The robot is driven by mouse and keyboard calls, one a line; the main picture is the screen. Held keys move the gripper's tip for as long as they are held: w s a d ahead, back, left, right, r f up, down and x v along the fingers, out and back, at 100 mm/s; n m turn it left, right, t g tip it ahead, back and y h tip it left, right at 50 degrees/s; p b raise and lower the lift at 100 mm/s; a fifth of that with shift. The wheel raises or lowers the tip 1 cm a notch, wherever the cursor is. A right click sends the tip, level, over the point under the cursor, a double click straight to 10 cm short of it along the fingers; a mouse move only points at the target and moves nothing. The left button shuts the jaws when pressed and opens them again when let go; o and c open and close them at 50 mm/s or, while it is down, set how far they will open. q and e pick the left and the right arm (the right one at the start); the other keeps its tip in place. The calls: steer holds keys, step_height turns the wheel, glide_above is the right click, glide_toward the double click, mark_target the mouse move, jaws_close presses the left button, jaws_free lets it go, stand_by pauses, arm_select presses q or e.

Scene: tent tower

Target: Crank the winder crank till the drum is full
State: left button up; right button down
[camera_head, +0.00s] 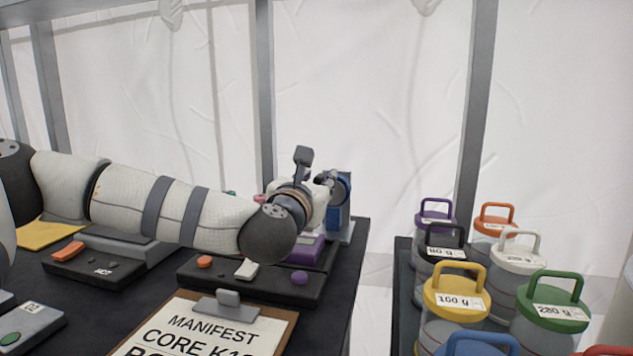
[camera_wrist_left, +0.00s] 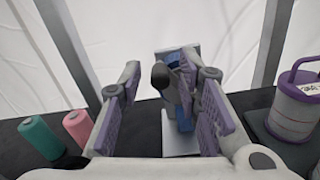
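The winder (camera_head: 340,215) is a blue upright unit on a grey base at the far right corner of the dark table. It also shows in the left wrist view (camera_wrist_left: 184,118). The dark round crank grip (camera_wrist_left: 160,76) points toward my wrist camera. My left gripper (camera_head: 328,183) is at the winder, and in the left wrist view its purple-padded fingers (camera_wrist_left: 160,66) are apart. The crank grip lies between them in that view, nearer the right finger; contact cannot be told. The drum's fill cannot be made out. My right gripper is not in view.
Teal (camera_wrist_left: 40,138) and pink (camera_wrist_left: 78,127) spools stand left of the gripper. A clipboard (camera_head: 285,340) and dark trays (camera_head: 225,286) lie on the table nearer me. Several lidded jars, including a yellow-lidded one (camera_head: 455,283), stand on a separate surface at right, across a gap.

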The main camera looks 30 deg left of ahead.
arm_select(q)
jaws_close()
